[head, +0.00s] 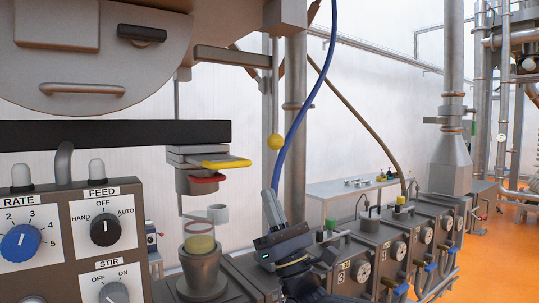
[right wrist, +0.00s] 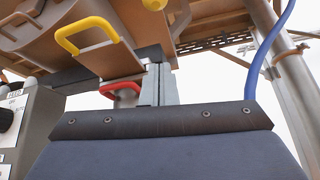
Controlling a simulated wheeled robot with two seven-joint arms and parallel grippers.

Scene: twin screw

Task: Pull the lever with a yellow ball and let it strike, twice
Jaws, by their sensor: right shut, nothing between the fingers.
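The yellow ball (head: 275,142) hangs at the lower end of a thin vertical rod, below a horizontal lever bar (head: 231,57). It also shows at the top of the right wrist view (right wrist: 154,4), partly cut off by the frame edge. My right gripper (head: 271,204) is below the ball, pointing up, with clear space between them. Its fingers (right wrist: 160,84) are together and hold nothing. My left gripper is in neither view.
A yellow handle (head: 226,163) and a red handle (head: 203,180) sit left of the rod, above a pot (head: 201,269). A blue hose (head: 305,105) runs close to the right. A panel with knobs (head: 78,245) stands at left, and valve boxes with gauges (head: 365,262) at lower right.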

